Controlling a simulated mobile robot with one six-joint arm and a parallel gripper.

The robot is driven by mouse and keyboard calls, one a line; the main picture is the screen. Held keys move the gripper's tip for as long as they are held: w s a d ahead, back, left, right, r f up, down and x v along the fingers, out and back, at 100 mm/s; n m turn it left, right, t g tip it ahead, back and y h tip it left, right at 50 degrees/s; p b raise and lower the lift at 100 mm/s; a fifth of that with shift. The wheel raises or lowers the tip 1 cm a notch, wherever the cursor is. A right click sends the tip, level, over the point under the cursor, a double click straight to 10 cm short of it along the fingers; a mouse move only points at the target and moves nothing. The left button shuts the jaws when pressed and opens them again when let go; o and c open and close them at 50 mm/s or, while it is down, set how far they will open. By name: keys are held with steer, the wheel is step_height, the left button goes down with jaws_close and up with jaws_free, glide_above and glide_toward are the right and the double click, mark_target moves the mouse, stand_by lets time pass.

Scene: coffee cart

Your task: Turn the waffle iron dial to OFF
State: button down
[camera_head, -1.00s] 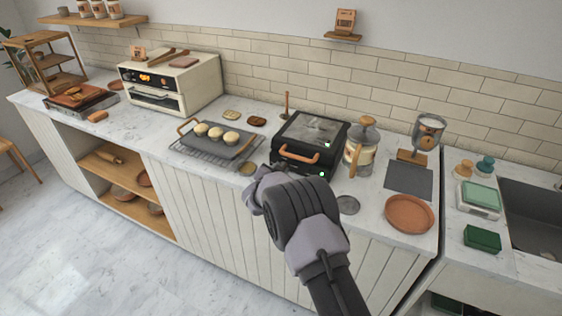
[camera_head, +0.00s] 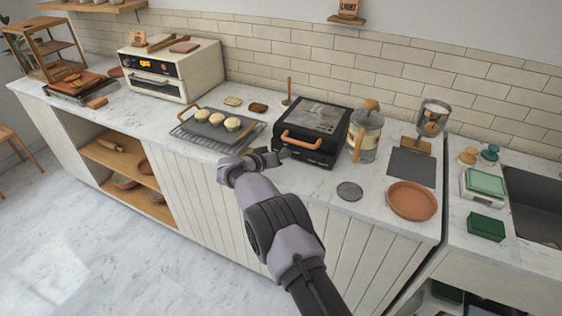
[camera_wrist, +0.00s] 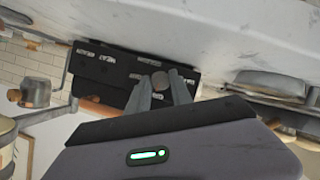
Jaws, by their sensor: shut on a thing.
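The waffle iron (camera_head: 312,125) is a black box with a copper handle, standing lid-down on the counter. My gripper (camera_head: 275,154) is at the lower left of its front face. The wrist view shows the iron's dark front panel (camera_wrist: 108,72) with small white markings too blurred to read. There my gripper's two grey fingers (camera_wrist: 160,92) are at either side of a small round grey dial (camera_wrist: 160,80) and shut on it. The dial's pointer and setting cannot be made out. In the head view my gripper hides the dial.
A rack with a tray of buns (camera_head: 217,125) stands left of the iron, close to my gripper. A glass press (camera_head: 364,135) stands right of it. A grey disc (camera_head: 349,191) and terracotta plate (camera_head: 412,201) lie on the counter at the right.

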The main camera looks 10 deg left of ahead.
steer(key=shift+f+n+h+b, duration=0.1)
steer(key=shift+n+h+b, duration=0.25)
steer(key=shift+b, duration=0.3)
steer(key=c, duration=1.1)
jaws_free()
steer(key=shift+c, duration=0.2)
steer(key=p+v, duration=0.5)
steer(key=v, duration=1.2)
steer(key=shift+a, duration=0.25)
